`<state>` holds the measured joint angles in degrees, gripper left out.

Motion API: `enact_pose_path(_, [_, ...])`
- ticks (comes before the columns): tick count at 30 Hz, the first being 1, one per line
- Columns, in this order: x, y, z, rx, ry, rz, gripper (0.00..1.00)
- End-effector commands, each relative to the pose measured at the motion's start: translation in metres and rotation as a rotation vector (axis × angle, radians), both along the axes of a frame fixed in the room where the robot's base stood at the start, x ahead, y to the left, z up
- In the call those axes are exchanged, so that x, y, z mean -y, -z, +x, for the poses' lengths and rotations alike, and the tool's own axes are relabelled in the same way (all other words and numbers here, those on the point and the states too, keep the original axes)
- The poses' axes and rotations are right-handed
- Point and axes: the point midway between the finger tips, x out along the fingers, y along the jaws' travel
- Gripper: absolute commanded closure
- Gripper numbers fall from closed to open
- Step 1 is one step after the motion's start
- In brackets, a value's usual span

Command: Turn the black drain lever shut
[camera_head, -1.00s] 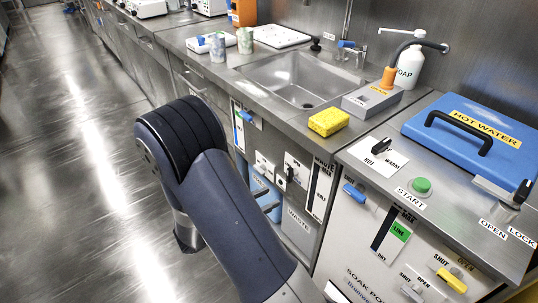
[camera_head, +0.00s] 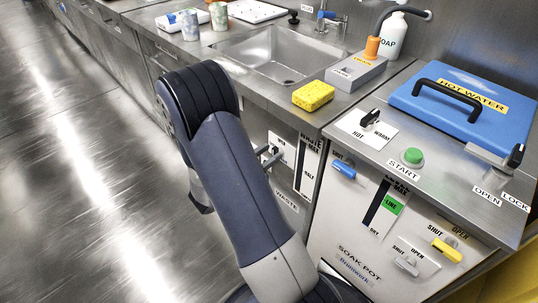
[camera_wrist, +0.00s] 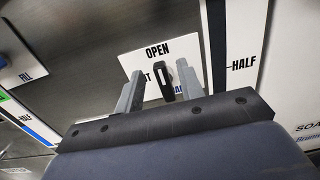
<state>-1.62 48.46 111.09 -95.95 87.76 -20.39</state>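The black drain lever (camera_wrist: 166,84) shows in the wrist view on a white plate (camera_wrist: 142,63) on the metal cabinet front. It stands roughly upright, below the word OPEN. A partly hidden label to its left ends in "T", and another label is partly covered at lower right. My gripper (camera_wrist: 160,88) is open, with one finger on each side of the lever; I cannot tell whether either touches it. In the head view my gripper (camera_head: 268,155) is at the cabinet front, left of the WASTE gauge, covering much of the plate.
The gauge strip marked HALF (camera_wrist: 234,45) is close right of my gripper. A FILL lever (camera_wrist: 3,62) is at the left. Above is the sink (camera_head: 285,55) with a yellow sponge (camera_head: 313,95) at the counter edge. The soak pot unit (camera_head: 350,225) stands to the right. Floor at left is clear.

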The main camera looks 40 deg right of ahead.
Motion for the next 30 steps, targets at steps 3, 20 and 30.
enact_pose_path(3, [0.0061, -0.0001, 0.0006, 0.001, 0.001, -0.001, 0.64])
enact_pose_path(20, [0.0073, -0.0004, 0.0009, 0.001, 0.0, 0.0, 0.84])
enact_pose_path(30, [0.0073, -0.0004, 0.0009, 0.001, 0.0, 0.0, 1.0])
